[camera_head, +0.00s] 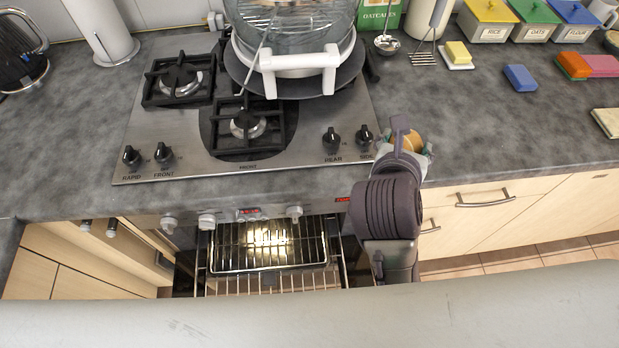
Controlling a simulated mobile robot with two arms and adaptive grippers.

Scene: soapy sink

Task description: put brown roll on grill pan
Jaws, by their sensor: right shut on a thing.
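My right gripper (405,143) is over the front edge of the counter, just right of the hob. It is shut on a small orange-brown thing, which looks like the brown roll (408,141); the fingers hide much of it. What looks like the grill pan, a rectangular pan with a wire rack (268,262), sits in the open, lit oven below the hob, left of and lower than my right gripper. No roll shows on it. My left gripper is not in view.
A glass steamer with white handles (300,70) stands on a dark round pan at the back of the hob (200,160). Sponges (521,78) and storage tins (488,20) are at right.

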